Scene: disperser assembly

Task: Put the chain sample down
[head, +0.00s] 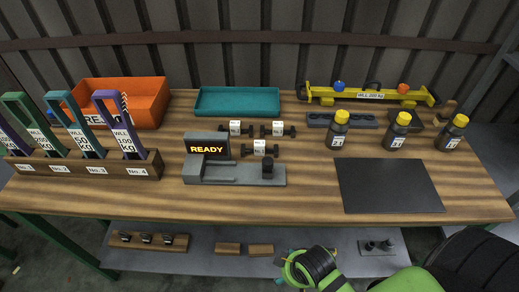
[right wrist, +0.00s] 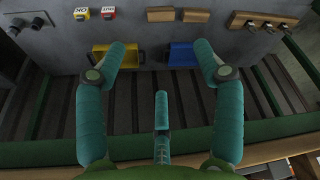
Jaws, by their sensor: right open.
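Three small dark pieces with white tags, which look like the chain samples, lie mid-table in the head view: a left one (head: 235,128), a right one (head: 278,129) and a front one (head: 264,147). The front one is just behind the grey tester (head: 235,175), whose screen reads READY. My right gripper's fingers (right wrist: 160,47) are spread open in the right wrist view, with nothing between them. My left gripper is not in view.
A dark mat (head: 388,186) lies bare at the right, near several yellow-capped bottles. A sling rack (head: 85,168), an orange bin (head: 150,98) and a teal tray (head: 237,101) are left and back. Below, the shelf (head: 205,262) holds brown blocks; yellow (right wrist: 118,54) and blue bins (right wrist: 182,55) show nearby.

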